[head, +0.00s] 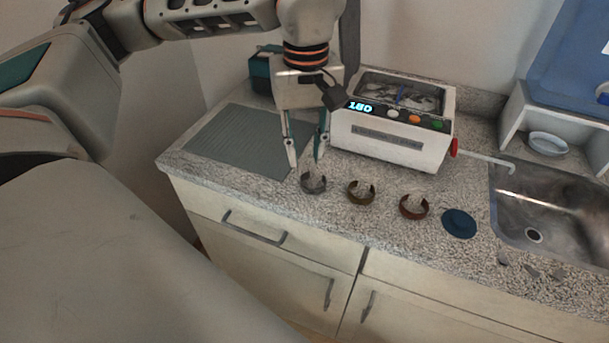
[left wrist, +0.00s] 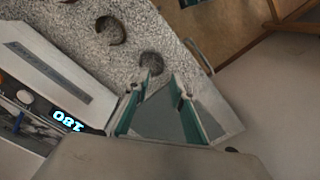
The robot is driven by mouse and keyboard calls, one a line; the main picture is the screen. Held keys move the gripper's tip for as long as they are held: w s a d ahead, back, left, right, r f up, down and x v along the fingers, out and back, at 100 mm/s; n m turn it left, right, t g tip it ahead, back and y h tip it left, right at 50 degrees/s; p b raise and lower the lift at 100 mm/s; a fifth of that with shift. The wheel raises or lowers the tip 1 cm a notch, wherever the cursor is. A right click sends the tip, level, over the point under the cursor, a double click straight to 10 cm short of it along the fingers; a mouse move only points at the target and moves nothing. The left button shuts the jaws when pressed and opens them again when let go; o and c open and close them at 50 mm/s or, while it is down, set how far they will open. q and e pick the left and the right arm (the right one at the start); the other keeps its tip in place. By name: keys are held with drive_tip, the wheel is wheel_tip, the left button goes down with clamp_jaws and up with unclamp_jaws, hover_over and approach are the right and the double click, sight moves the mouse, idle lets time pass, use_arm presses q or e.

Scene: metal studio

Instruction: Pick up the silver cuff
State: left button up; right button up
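The silver cuff (head: 314,184) is a dark grey open ring standing on the speckled counter, leftmost in a row of three cuffs. It also shows in the left wrist view (left wrist: 152,62), just beyond the fingertips. My left gripper (head: 306,160) points down above and slightly behind the silver cuff. Its two fingers are apart with nothing between them, and they also show in the left wrist view (left wrist: 165,83). The cuff is apart from the fingers as far as I can see. My right gripper is not in view.
A bronze cuff (head: 361,192) and a reddish-brown cuff (head: 413,207) stand to the right, then a blue round item (head: 459,223). A white machine with a lit display (head: 388,138) stands behind. A grey ribbed mat (head: 240,140) lies left; a sink (head: 545,215) is right.

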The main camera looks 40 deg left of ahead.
sight(301, 180)
use_arm(q)
wheel_tip(301, 180, down, 2)
drive_tip(key=shift+s+f, duration=0.1)
drive_tip(key=f, duration=0.2)
drive_tip(key=a+f, duration=0.1)
drive_tip(key=f, duration=0.1)
drive_tip(key=shift+f+b, duration=0.1)
drive_tip(key=shift+b, duration=0.25)
drive_tip(key=shift+f, duration=0.45)
clamp_jaws()
